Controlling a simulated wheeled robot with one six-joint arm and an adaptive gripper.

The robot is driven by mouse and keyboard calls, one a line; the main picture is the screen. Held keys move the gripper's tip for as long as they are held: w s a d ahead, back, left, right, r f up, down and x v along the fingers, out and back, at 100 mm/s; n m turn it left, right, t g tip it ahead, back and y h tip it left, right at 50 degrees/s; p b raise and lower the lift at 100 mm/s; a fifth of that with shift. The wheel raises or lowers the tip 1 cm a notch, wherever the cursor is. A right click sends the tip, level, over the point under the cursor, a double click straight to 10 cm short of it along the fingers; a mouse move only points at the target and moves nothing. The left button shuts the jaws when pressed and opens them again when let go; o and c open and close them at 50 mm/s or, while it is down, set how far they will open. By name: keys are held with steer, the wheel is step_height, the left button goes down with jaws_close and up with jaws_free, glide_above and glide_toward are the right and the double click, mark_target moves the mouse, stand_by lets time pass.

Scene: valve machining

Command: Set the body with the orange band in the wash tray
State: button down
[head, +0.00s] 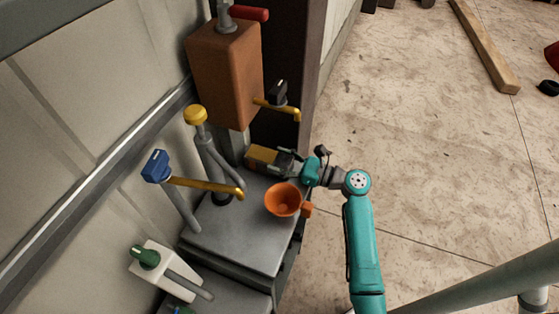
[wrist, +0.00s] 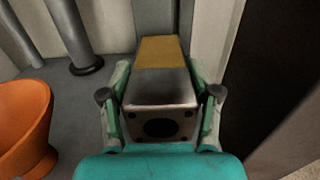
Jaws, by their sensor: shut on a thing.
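The body with the orange band (head: 262,158) is a grey metal block with a yellow-orange band around its far part. My gripper (head: 291,162) is shut on its near end, at the back of the grey bench top. In the wrist view the body (wrist: 160,88) lies between the two fingers, its end face with a dark round hole toward me. Its far end reaches a grey upright post. I cannot tell whether it rests on the bench or hangs just above it. I cannot pick out the wash tray for certain in either view.
An orange cup (head: 283,200) stands on the grey bench top (head: 240,245), close to my gripper. A yellow-capped pipe (head: 196,116) and a blue-topped post with a yellow lever (head: 157,167) stand to the left. A brown box (head: 226,75) rises behind.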

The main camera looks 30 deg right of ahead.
steer(key=shift+f, duration=0.1)
stand_by(0.3)
steer(key=shift+c, duration=1.2)
jaws_free()
